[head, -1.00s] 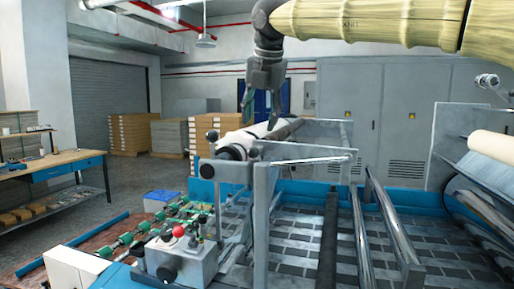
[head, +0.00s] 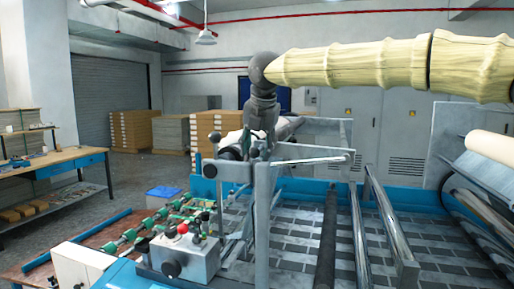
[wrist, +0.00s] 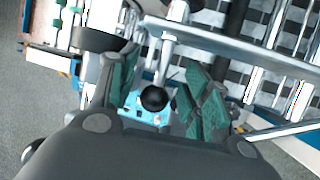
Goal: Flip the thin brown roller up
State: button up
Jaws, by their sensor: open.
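My gripper (head: 258,148) points down at the near end of the roller frame in the head view. In the wrist view its green-padded fingers (wrist: 160,62) are apart, with a round black knob (wrist: 153,98) showing between them. They do not visibly grip it. No roller is plainly brown. A thin dark roller (head: 328,235) lies along the machine bed, right of the upright post. I cannot tell which roller is the brown one.
A metal upright (head: 262,225) stands just below my gripper. Shiny bars (head: 378,225) cross the bed to the right. A control box (head: 182,255) with a red button is at the front. A workbench (head: 60,160) stands at the left.

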jog(key=shift+s+r, duration=0.3)
jog(key=shift+c, duration=1.3)
grip_shut()
notch_tip(320, 180, up, 8)
jog(key=d+t+y, duration=0.1)
jog(key=d+y, duration=0.1)
jog(key=y, duration=0.1)
jog(key=shift+s+d+r+m+t+y+b, duration=0.15)
jog(key=shift+s+m+t+y+b, duration=0.15)
jog(key=shift+m+b, duration=0.15)
jog(key=shift+c, duration=0.6)
grip_release()
jog(key=o, duration=0.4)
jog(key=shift+w+d, duration=0.1)
jog(key=v, duration=1.2)
jog(key=shift+f, duration=0.25)
